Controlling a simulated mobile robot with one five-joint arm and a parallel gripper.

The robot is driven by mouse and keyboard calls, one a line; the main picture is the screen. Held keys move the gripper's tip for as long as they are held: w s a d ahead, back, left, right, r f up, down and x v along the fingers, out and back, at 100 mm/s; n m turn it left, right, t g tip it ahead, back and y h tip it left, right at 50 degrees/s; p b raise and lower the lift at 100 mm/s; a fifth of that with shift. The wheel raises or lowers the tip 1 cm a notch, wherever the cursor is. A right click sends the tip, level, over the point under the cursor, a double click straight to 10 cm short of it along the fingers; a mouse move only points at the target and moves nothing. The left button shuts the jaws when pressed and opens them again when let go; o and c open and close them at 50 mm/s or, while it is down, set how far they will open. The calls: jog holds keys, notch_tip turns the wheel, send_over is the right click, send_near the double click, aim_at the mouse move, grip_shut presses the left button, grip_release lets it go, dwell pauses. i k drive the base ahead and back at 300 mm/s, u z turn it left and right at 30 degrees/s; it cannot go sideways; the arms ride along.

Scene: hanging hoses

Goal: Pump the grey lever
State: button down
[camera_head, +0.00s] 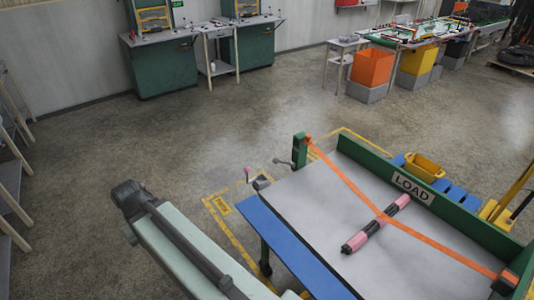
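A small grey lever (283,162) sticks out to the left near the foot of the green corner post (299,150) of a load bed. It looks like the task's grey lever, but it is too small to be sure. Beside it, further left, is a crank-like part with a pink knob (247,171) and a grey body (261,182). The bed (310,205) is grey with a blue front edge and a green rail bearing a LOAD sign (412,188). My gripper is not in view, and nothing is seen touching the lever.
An orange strap (355,190) crosses the bed over a pink and black roller (360,238). A pale green beam with a dark end, perhaps my arm, fills the lower left. A yellow bin (424,167) stands behind the rail. The concrete floor (180,135) beyond is clear.

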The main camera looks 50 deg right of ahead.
aim_at(276, 161)
jog(key=i, duration=1)
jog(key=u, duration=0.05)
